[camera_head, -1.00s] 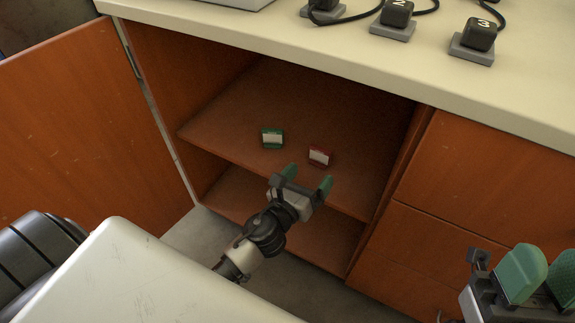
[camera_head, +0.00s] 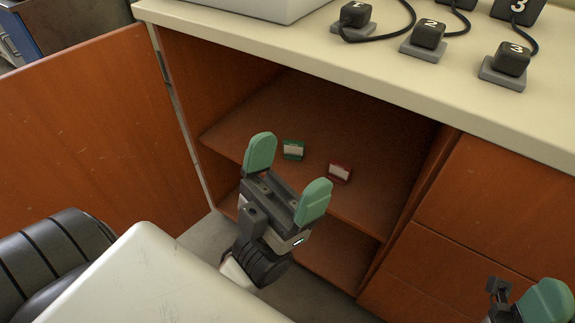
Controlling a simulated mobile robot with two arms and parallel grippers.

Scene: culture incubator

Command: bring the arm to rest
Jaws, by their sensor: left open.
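My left gripper (camera_head: 287,178) is open and empty, with its two green fingertips apart. It is in front of the open cabinet, and its arm comes from the lower left behind a white part of my body. My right gripper (camera_head: 535,305) shows only partly at the lower right corner. One green finger and a dark part of it are in view, and its opening cannot be judged.
A green-and-white item (camera_head: 293,150) and a red-and-white item (camera_head: 340,172) lie on the cabinet shelf (camera_head: 330,125). The cabinet door (camera_head: 90,130) stands open at left. Numbered black blocks with cables stand on the pale counter (camera_head: 390,75). Closed drawers (camera_head: 490,200) are at right.

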